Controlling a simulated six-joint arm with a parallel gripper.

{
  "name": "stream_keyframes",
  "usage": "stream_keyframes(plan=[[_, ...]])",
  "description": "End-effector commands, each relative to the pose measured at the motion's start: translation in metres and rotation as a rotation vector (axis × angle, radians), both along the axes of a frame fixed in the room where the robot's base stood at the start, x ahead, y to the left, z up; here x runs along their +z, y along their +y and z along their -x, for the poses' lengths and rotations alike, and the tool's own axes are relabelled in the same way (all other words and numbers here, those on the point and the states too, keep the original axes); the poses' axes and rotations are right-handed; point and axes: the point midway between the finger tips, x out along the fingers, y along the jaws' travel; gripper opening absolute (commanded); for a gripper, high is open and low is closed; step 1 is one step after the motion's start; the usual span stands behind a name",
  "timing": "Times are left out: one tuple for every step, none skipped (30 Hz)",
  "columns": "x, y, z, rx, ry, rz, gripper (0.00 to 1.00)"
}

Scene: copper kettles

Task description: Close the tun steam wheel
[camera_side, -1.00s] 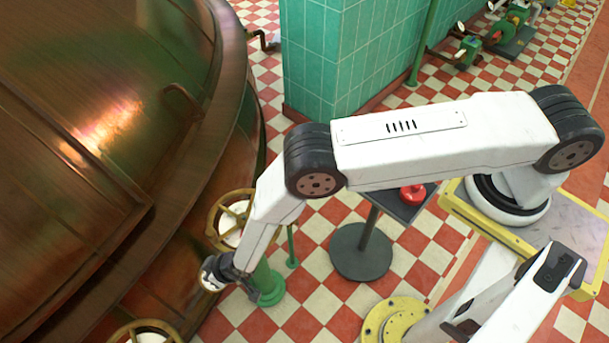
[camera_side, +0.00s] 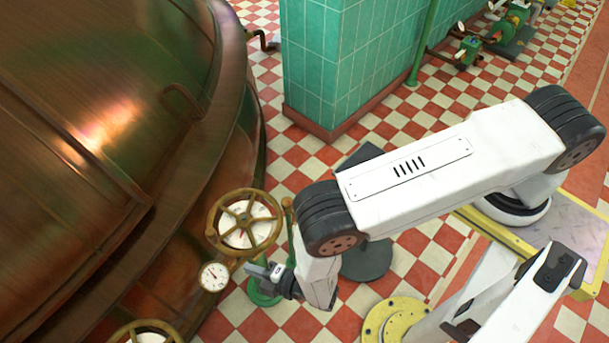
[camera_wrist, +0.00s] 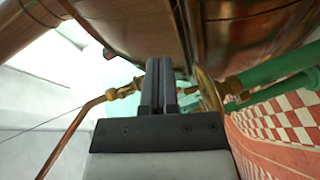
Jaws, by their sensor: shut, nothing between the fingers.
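A brass spoked handwheel (camera_side: 244,221) stands at the side of the copper kettle (camera_side: 100,140), with a white disc behind its spokes. No label shows which wheel is the tun steam wheel. A second brass wheel (camera_side: 146,328) is cut off by the bottom edge. My gripper (camera_side: 252,268) is just below and slightly right of the upper wheel, pointing left, apart from it as far as I can tell. In the wrist view my gripper (camera_wrist: 160,68) has its fingers together, empty. A brass wheel rim (camera_wrist: 209,92) shows nearly edge-on just right of them.
A small round gauge (camera_side: 213,276) sits left of my fingertips. A green pedestal (camera_side: 265,293) stands behind the gripper. A dark stand (camera_side: 368,258) is partly hidden behind my arm. A green tiled pillar (camera_side: 335,60) rises behind. In the wrist view a copper pipe (camera_wrist: 85,115) runs at left.

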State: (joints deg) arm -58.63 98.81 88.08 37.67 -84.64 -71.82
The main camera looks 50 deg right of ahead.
Motion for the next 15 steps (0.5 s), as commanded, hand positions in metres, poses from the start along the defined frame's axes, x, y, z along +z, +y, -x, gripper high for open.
stream_keyframes(plan=[[0.0022, -0.0026, 0.0030, 0.006, -0.029, 0.029, 0.00], [0.0038, -0.0039, 0.0041, 0.008, -0.046, 0.043, 0.00], [0.0052, -0.0053, 0.0053, 0.009, -0.061, 0.059, 0.00], [0.0061, -0.0061, 0.0060, 0.010, -0.071, 0.068, 0.00], [0.0068, -0.0065, 0.0065, 0.012, -0.079, 0.075, 0.00], [0.0075, -0.0069, 0.0069, 0.012, -0.085, 0.080, 0.00], [0.0077, -0.0071, 0.0071, 0.012, -0.086, 0.082, 0.00], [0.0078, -0.0071, 0.0071, 0.012, -0.088, 0.083, 0.00], [0.0078, -0.0070, 0.0070, 0.012, -0.088, 0.083, 0.00], [0.0078, -0.0070, 0.0069, 0.012, -0.088, 0.082, 0.00], [0.0077, -0.0069, 0.0065, 0.012, -0.088, 0.082, 0.00], [0.0076, -0.0067, 0.0060, 0.012, -0.087, 0.081, 0.00], [0.0076, -0.0064, 0.0053, 0.012, -0.087, 0.081, 0.00], [0.0074, -0.0060, 0.0045, 0.012, -0.087, 0.080, 0.00], [0.0072, -0.0055, 0.0030, 0.012, -0.087, 0.079, 0.00]])
